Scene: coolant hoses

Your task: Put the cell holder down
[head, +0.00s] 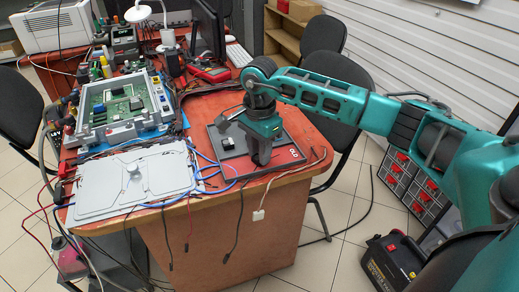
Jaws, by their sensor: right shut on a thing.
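My right gripper (259,161) comes in from the right and points down over a dark flat plate (286,160) at the front right of the red table. It is shut on a dark piece, which I take to be the cell holder; the fingers and wrist hide most of it. I cannot tell whether the held piece touches the plate. A small light block (228,143) sits on the plate, just left of the gripper. My left gripper is not in view.
A grey panel (150,180) with a knob lies at the table's front left. Behind it is an open unit with a green board (118,110). Blue and dark cables cross the table's front edge. A black chair (330,70) stands behind my right arm.

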